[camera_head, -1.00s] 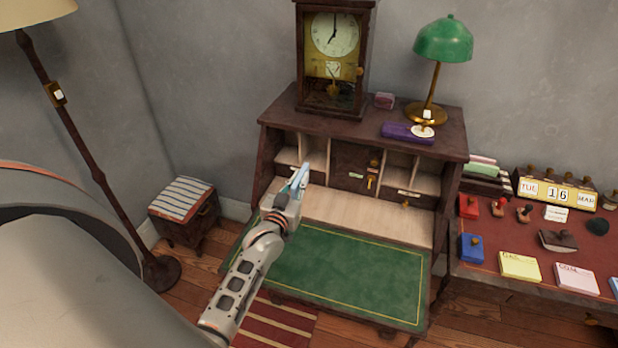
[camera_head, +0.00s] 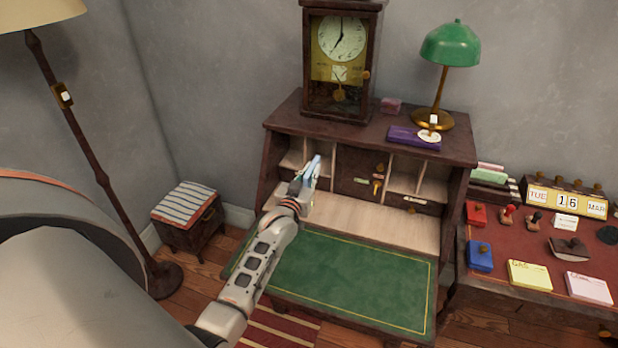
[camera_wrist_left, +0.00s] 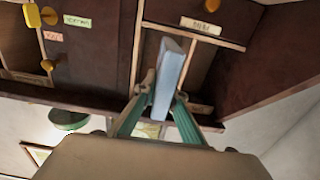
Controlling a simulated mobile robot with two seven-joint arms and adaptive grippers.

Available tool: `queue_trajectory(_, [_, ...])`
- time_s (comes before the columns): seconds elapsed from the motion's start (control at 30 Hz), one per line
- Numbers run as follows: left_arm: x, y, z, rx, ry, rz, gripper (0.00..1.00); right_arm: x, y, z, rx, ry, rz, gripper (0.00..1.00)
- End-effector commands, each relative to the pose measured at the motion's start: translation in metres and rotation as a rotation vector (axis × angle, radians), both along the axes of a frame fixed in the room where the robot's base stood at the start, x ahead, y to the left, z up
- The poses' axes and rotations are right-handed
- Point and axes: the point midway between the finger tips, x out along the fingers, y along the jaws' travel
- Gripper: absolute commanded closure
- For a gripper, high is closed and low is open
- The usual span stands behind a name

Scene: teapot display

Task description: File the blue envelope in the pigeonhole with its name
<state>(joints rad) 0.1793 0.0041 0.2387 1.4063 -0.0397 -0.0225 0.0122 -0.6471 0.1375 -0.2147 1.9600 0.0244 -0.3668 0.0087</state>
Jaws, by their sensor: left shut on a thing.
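My left gripper (camera_head: 306,182) is shut on the blue envelope (camera_head: 315,166), in front of the left pigeonholes of the desk (camera_head: 293,158). In the left wrist view the pale blue envelope (camera_wrist_left: 170,78) stands on edge between the two fingertips (camera_wrist_left: 163,103). Its far end points into an open compartment between wooden dividers; whether it is inside the opening, I cannot tell. A white label (camera_wrist_left: 201,26) lies near that compartment, its text too small to read surely. My right gripper is not in view.
The green writing surface (camera_head: 345,275) is clear. A clock (camera_head: 338,60), purple box (camera_head: 412,138) and green lamp (camera_head: 450,45) stand on top of the desk. A side table at right holds stamps, note pads and a calendar (camera_head: 566,199). A striped stool (camera_head: 186,205) stands left.

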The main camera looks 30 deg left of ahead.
Motion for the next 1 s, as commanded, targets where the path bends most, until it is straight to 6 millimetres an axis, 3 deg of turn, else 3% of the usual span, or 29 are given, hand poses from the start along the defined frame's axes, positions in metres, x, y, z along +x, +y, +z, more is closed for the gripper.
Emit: queue_trajectory(1.0, [0.066,0.016,-0.001,0.0,0.0,0.0,1.0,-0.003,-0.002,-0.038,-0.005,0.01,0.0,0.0])
